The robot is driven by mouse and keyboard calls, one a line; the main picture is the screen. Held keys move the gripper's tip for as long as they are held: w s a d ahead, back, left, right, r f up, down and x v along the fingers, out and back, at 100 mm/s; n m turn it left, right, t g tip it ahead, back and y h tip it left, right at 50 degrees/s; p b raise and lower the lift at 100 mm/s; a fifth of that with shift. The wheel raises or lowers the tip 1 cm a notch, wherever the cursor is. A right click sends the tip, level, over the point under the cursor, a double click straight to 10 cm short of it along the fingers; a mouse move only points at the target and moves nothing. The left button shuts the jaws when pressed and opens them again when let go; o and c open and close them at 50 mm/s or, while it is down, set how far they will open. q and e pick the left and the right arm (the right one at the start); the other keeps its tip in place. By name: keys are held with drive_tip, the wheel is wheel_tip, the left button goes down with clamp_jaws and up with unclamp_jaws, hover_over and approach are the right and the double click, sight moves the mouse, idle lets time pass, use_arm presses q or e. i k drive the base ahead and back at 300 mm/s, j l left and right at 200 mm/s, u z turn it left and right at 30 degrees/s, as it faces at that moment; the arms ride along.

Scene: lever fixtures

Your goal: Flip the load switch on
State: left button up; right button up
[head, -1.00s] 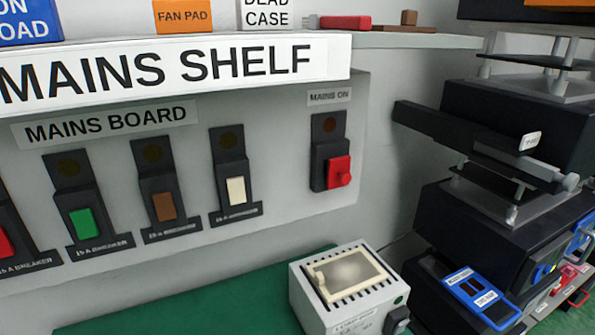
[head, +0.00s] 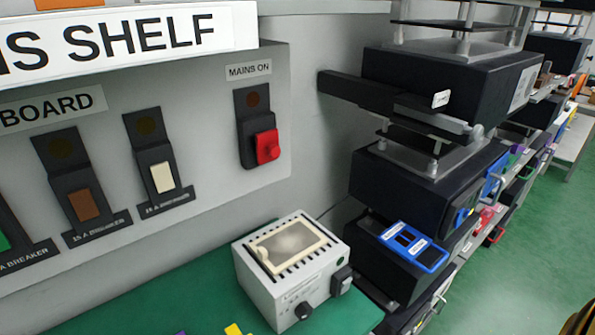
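A black switch with a red lever (head: 267,146) sits on the grey panel under a "MAINS ON" label (head: 249,70). To its left are breaker switches, one with a white lever (head: 162,177) and one with a brown lever (head: 84,204). A green lever (head: 3,242) is cut off at the left edge. A light grey box (head: 291,269) stands on the green surface below, with a cream-framed window on top. Its front has a black knob (head: 303,310) and a black rocker-like part (head: 341,281). No label reading "load" is legible on any switch. Neither gripper is in view.
Black stacked units (head: 440,85) on metal posts stand right of the panel, with a dark bar jutting left. A blue frame (head: 413,246) lies on a lower one. Shelves with coloured items run back at right, beside open green floor (head: 525,240).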

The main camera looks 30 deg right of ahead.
sight(345, 285)
drive_tip(key=z, duration=1.3)
